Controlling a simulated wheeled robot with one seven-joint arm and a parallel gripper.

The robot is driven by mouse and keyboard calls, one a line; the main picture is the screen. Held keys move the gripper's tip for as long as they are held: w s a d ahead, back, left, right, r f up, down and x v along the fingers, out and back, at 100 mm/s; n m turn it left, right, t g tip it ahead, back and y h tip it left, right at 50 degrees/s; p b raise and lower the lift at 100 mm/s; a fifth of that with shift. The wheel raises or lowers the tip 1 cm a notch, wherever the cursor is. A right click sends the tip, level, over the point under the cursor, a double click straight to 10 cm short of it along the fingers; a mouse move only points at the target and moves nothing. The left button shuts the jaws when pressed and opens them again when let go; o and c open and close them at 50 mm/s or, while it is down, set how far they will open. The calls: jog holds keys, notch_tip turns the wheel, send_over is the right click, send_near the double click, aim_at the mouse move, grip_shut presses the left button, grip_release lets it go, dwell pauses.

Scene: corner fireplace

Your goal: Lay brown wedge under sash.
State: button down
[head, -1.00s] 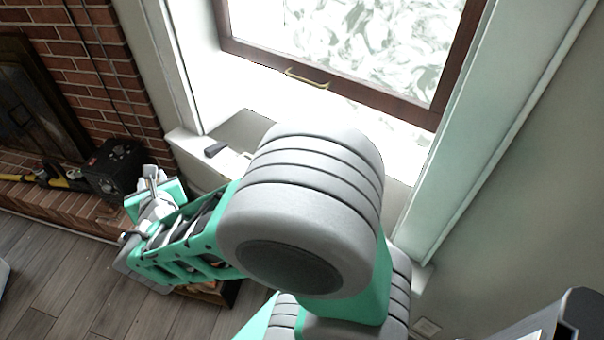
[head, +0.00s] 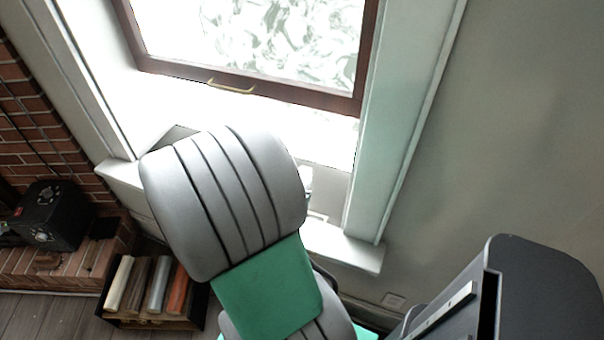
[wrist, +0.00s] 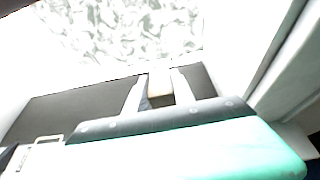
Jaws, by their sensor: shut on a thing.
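The sash (head: 290,95) is a dark brown wooden window frame with patterned glass and a brass pull on its bottom rail. A bright white band shows below the rail, above the sill (head: 345,250). In the wrist view my gripper (wrist: 160,78) has its two pale fingers around a small tan-brown block, the brown wedge (wrist: 160,88). The wedge lies between the fingers, in front of a dark grey strip at the sill. Its lower part is hidden by the gripper body. In the head view my arm hides the wedge and most of the gripper. Glare hides whether the wedge touches anything.
White window jambs flank the opening; the right one (head: 405,120) is close to my arm. A crate of rolls (head: 155,290) stands on the floor below left, near a black box (head: 50,215) on the brick hearth. A pale outlined object (wrist: 45,142) lies lower left.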

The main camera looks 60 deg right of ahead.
jog(key=w+d+f+b, duration=0.1)
jog(key=d+f, duration=0.1)
jog(key=d, duration=0.1)
jog(key=w+d+f+b, duration=0.1)
jog(key=d+f, duration=0.1)
jog(key=d, duration=0.1)
jog(key=w+d+f+b, duration=0.1)
jog(key=d+f, duration=0.1)
jog(key=d, duration=0.1)
jog(key=shift+w+d+b, duration=0.1)
jog(key=shift+w+b, duration=0.15)
jog(key=shift+b, duration=0.05)
jog(key=d+f, duration=0.1)
jog(key=w+d+f, duration=0.1)
jog(key=w+d+f+b, duration=0.1)
jog(key=f, duration=0.1)
jog(key=shift+d+f, duration=0.1)
jog(key=shift+d, duration=0.05)
jog(key=shift+f+b, duration=0.55)
jog(key=shift+f, duration=0.85)
jog(key=shift+f, duration=0.2)
jog(key=c, duration=1.1)
grip_release()
jog(key=shift+o, duration=0.2)
